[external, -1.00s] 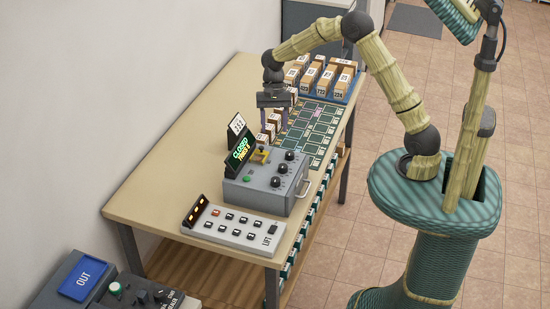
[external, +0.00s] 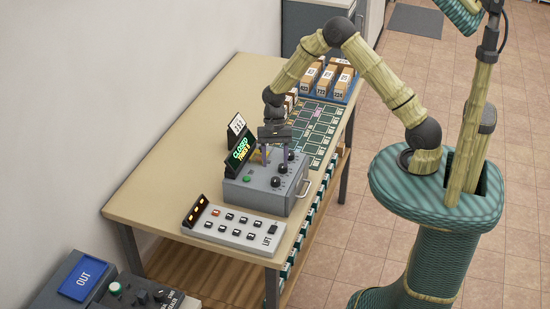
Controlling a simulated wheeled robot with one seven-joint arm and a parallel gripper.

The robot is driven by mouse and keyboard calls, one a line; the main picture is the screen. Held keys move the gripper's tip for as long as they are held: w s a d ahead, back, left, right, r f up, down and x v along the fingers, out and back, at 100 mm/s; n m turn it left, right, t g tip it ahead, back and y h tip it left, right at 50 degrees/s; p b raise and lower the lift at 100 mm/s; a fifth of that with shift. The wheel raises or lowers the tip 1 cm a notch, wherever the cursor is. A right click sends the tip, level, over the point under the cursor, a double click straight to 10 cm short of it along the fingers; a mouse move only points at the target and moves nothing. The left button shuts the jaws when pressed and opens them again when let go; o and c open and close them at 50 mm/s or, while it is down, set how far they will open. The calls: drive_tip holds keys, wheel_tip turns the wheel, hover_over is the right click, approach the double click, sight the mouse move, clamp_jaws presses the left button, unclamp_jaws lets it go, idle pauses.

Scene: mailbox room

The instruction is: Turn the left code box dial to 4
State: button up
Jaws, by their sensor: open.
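The code box (external: 262,196) is a grey box on the table with black dials on its sloped top. Two dials show clearly, the near dial (external: 275,182) and the middle dial (external: 282,169). The far dial is mostly hidden behind a gripper finger. The dial settings are too small to read. A green button (external: 246,178) is on the box, and a display (external: 241,153) behind it reads CLOSED. My gripper (external: 275,160) is open, pointing down over the far part of the box, with nothing seen between its fingers. I cannot tell whether a finger touches the far dial.
A keypad panel (external: 234,229) marked LIFT lies in front of the box. A dark green grid board (external: 317,128) and a blue tray of boxes (external: 345,98) are behind it. A small sign (external: 236,126) stands beside the display. The table's left part (external: 175,160) is clear.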

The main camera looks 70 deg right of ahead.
sight(275, 179)
drive_tip(key=p+x, duration=0.1)
drive_tip(key=x, duration=0.5)
drive_tip(key=c, duration=1)
